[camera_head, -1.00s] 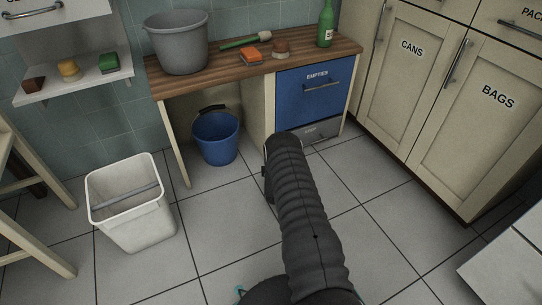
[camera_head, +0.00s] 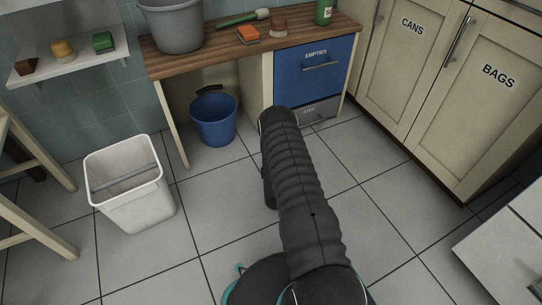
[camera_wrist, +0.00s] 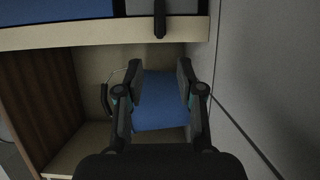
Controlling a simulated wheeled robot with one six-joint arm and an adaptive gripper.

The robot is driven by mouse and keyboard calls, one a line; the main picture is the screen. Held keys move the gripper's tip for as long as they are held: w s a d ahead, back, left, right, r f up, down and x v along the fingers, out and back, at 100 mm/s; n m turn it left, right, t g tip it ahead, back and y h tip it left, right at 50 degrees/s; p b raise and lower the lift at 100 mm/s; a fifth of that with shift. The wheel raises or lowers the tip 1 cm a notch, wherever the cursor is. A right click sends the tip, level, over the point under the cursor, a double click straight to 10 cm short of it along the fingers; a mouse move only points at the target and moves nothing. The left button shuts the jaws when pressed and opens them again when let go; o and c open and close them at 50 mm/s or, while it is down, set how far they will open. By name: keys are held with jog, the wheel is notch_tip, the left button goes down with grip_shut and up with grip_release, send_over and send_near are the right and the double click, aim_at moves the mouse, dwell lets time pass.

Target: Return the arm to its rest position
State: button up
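My arm (camera_head: 300,190) reaches forward over the tiled floor in the head view, toward the wooden-topped counter. My gripper is hidden behind the arm there. In the wrist view my gripper (camera_wrist: 160,82) shows with its two fingers spread apart. Nothing is visibly held between them. A blue shape, apparently the blue bucket (camera_wrist: 160,112), lies beyond the fingers, with a dark handle grip to its left. In the head view the blue bucket (camera_head: 213,120) stands on the floor under the counter, left of my arm's far end.
A white bin (camera_head: 130,200) stands on the floor at left, near a wooden stool. The blue EMPTIES drawer (camera_head: 308,75) is shut. The counter top (camera_head: 210,58) holds a grey bucket, brush, sponge and green bottle. Cabinets line the right. Floor around my arm is clear.

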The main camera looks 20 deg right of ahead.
jog(key=shift+s+a, duration=0.2)
jog(key=shift+s, duration=0.25)
